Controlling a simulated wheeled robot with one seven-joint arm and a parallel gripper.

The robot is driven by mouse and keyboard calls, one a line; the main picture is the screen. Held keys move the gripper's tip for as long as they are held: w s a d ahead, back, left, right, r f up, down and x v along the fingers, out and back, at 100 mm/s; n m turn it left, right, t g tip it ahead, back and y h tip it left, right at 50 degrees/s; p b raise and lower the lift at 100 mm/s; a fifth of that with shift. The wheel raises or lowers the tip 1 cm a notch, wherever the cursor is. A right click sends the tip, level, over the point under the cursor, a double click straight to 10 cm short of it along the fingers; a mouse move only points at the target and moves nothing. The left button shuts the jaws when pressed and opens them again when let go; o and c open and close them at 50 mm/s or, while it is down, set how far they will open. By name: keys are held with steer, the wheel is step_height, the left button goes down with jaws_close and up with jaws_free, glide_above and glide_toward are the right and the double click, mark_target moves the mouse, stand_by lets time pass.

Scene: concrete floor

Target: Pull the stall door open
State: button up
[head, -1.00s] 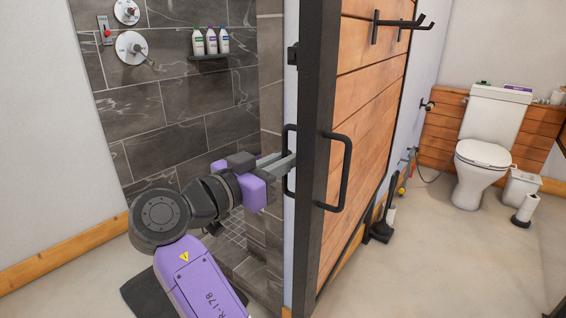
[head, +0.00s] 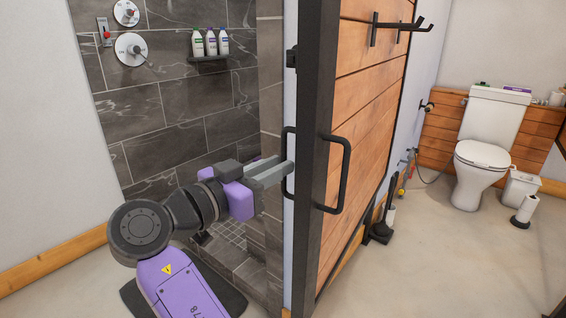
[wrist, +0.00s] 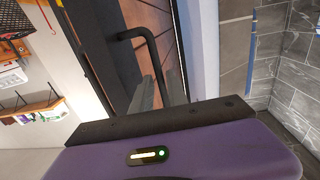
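The stall door (head: 372,130) is wood planks in a black frame, seen nearly edge-on in the head view and standing swung out from the tiled shower. A black bar handle (head: 345,175) is on its plank face. A second black handle (head: 285,150) is on the other side, partly hidden behind my fingers; a black handle also shows in the wrist view (wrist: 148,42). My gripper (head: 284,168) points right at this second handle. Its two grey fingers (wrist: 162,88) are apart, with the handle bar reaching down toward the gap between them. Whether they touch it is unclear.
The tiled shower wall (head: 190,110) is behind my arm, with bottles on a small shelf (head: 208,58). A toilet (head: 485,150), a bin (head: 520,187) and a brush (head: 382,225) stand right of the door. The floor at the lower right is clear.

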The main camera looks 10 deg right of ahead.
steer(key=shift+v, duration=2.7)
